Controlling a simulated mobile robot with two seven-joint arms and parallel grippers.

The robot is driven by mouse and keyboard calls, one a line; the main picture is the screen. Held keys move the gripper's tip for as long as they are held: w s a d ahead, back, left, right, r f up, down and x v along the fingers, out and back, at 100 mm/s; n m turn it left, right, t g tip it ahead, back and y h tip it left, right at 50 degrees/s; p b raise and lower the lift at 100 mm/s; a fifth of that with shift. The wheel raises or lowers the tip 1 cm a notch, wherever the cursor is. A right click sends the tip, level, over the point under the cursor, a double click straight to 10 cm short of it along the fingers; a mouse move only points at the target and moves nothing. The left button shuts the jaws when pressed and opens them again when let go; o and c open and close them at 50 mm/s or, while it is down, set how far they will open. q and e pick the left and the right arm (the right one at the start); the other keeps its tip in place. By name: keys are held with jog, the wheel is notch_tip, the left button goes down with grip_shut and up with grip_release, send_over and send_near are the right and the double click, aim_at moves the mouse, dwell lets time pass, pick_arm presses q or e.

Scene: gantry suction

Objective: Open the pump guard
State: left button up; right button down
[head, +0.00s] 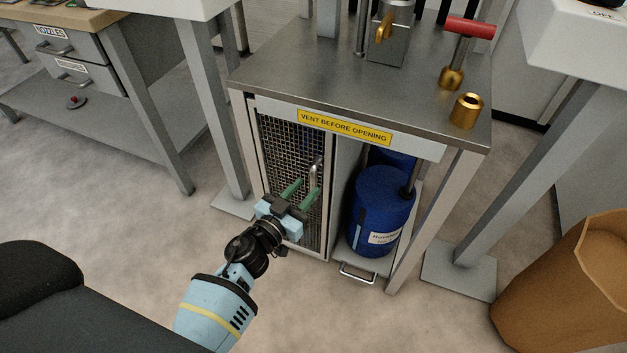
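The pump guard (284,150) is a framed wire-mesh door on the left front of a steel cabinet. It appears shut, and it carries an upright metal handle (314,172) near its right side. My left gripper (303,188) is in front of the guard, its two green fingers apart and pointing toward the mesh just below and around the handle's lower part. I cannot tell whether the fingers touch the handle. What is behind the mesh is dark. My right gripper is not in view.
A blue drum (378,215) stands in the open bay right of the guard, on a tray with a pull handle (357,273). A yellow label (344,127) reads "VENT BEFORE OPENING". Brass fittings (466,110) stand on the cabinet top (290,70). A brown bin (560,280) is at right. Floor in front is clear.

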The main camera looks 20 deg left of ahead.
aim_at(311, 183)
pick_arm(q)
jog(key=shift+b+x, duration=0.5)
jog(key=shift+x, duration=1.65)
grip_shut()
